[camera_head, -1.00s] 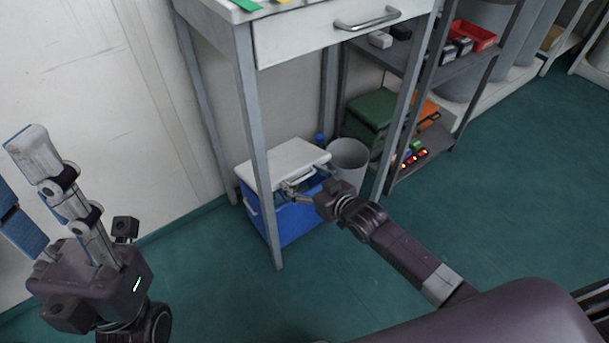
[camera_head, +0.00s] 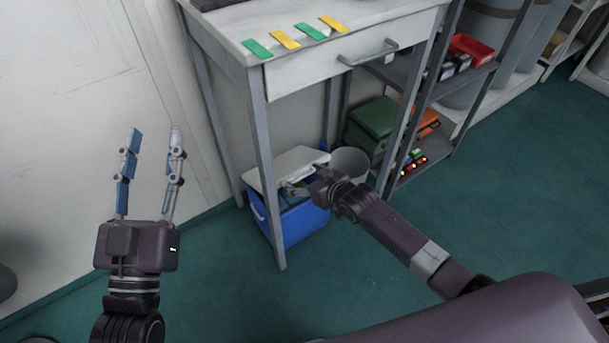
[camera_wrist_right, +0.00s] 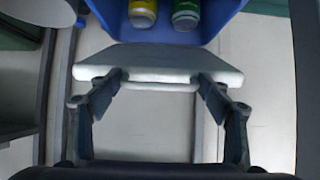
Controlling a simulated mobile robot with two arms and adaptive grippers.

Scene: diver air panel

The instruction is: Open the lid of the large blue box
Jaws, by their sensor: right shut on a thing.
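The large blue box (camera_head: 305,224) stands on the floor under the table. Its white lid (camera_head: 283,160) is tilted up at the front, partly open. My right gripper (camera_head: 298,188) is at the lid's front edge. In the right wrist view, my right gripper (camera_wrist_right: 158,92) is shut on the front edge part of the lid (camera_wrist_right: 160,62). Beyond the lid, that view shows the box's blue inside (camera_wrist_right: 222,12) with a yellow can (camera_wrist_right: 142,10) and a green can (camera_wrist_right: 186,12). My left gripper (camera_head: 153,150) is open and empty, pointing up, far left of the box.
The table's front leg (camera_head: 265,170) stands close before the box. A grey bin (camera_head: 350,163) is right beside it. A shelf rack (camera_head: 430,90) with a green box (camera_head: 372,122) stands to the right. The green floor (camera_head: 520,200) at right is clear.

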